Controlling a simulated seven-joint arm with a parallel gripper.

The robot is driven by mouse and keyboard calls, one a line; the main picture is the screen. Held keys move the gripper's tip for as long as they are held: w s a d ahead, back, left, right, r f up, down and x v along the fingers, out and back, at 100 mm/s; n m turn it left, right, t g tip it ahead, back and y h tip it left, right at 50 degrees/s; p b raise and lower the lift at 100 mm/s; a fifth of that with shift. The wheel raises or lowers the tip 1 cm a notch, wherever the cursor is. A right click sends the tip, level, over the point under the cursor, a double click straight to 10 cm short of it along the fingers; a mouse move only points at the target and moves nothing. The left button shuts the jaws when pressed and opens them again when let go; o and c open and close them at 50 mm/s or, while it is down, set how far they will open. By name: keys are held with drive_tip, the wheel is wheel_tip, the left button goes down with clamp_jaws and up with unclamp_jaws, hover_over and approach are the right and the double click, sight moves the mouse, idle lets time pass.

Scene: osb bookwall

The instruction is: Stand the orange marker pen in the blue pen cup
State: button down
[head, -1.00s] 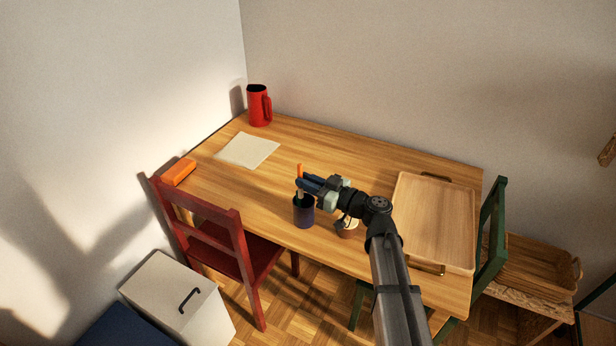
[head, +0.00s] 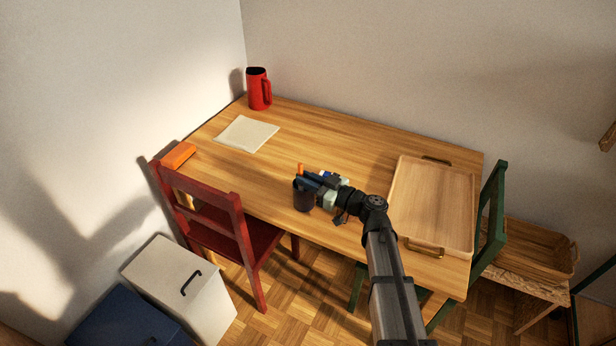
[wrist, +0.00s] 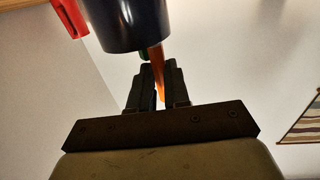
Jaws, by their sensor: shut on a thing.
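The orange marker pen (head: 300,168) is held in my gripper (head: 306,181), with its orange end sticking up above the fingers. The blue pen cup (head: 303,198) stands on the table near its front edge, right below the fingertips. In the wrist view my gripper (wrist: 157,85) is shut on the marker (wrist: 157,60), and the dark blue cup (wrist: 128,20) hides the marker's other end. I cannot tell whether that end is inside the cup or behind its wall. A small green bit shows beside the marker at the cup's edge.
The wooden table (head: 330,150) has clear room behind the cup. A wooden tray (head: 400,185) lies to the right, paper (head: 246,133), an orange block (head: 179,155) and a red jug (head: 258,90) to the left. A red chair (head: 205,207) stands at the front.

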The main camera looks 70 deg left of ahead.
drive_tip(key=shift+f, duration=0.15)
drive_tip(key=c, duration=1)
unclamp_jaws()
drive_tip(key=v, duration=1.3)
drive_tip(key=shift+w+d, duration=0.25)
